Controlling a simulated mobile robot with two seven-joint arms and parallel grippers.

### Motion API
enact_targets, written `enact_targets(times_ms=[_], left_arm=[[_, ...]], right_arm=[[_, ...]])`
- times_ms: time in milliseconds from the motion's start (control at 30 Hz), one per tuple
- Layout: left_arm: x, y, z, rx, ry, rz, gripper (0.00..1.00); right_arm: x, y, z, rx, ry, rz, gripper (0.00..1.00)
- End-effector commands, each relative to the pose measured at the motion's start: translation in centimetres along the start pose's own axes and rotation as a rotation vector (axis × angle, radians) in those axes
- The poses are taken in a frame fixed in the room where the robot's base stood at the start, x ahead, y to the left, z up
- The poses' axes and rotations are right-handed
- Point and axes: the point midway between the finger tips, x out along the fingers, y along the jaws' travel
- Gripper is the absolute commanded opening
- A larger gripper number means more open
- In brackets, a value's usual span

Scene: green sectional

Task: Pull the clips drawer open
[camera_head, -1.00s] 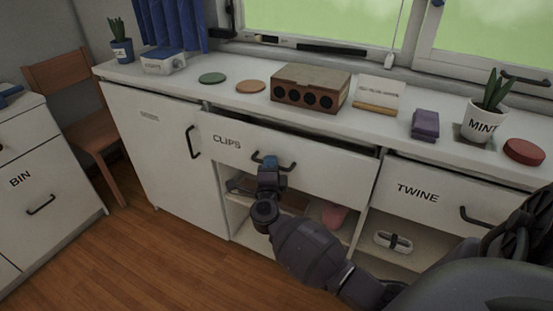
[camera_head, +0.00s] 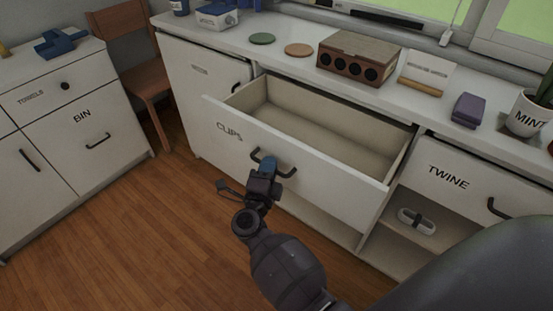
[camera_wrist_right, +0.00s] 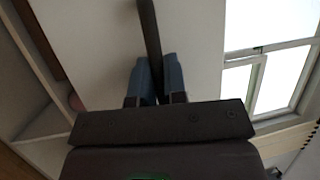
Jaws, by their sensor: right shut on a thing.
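The clips drawer (camera_head: 308,171) is a white drawer labelled CLIPS in the cabinet under the window. It stands well out of the cabinet, and its inside (camera_head: 322,128) shows bare and empty. My right gripper (camera_head: 268,168) is shut on the drawer's dark bar handle (camera_head: 287,173). In the right wrist view the blue fingers (camera_wrist_right: 157,80) sit on both sides of the handle (camera_wrist_right: 149,40), against the white drawer front. My left gripper is not in view.
The counter holds a brown box with round holes (camera_head: 357,58), green and orange discs, a purple stack (camera_head: 468,110) and a MINT pot (camera_head: 527,113). The TWINE drawer (camera_head: 458,186) is at the right. A BIN cabinet (camera_head: 88,132) and chair (camera_head: 148,85) stand left. Wooden floor is clear in front.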

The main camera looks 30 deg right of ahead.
Motion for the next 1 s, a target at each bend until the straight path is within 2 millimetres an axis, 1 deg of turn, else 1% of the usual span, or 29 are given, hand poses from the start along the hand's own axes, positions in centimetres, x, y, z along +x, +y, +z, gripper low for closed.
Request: enact_targets(times_ms=[400,433,567,1000], left_arm=[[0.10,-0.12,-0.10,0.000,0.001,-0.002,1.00],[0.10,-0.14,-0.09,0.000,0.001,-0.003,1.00],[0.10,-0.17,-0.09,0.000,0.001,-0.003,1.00],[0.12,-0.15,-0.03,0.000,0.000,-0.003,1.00]], right_arm=[[-0.26,-0.01,0.07,0.000,0.001,0.001,0.00],[-0.26,-0.01,0.06,0.000,0.001,0.001,0.16],[-0.25,-0.01,0.06,0.000,0.001,0.001,0.36],[-0.33,0.03,0.14,0.000,0.000,0.001,0.36]])
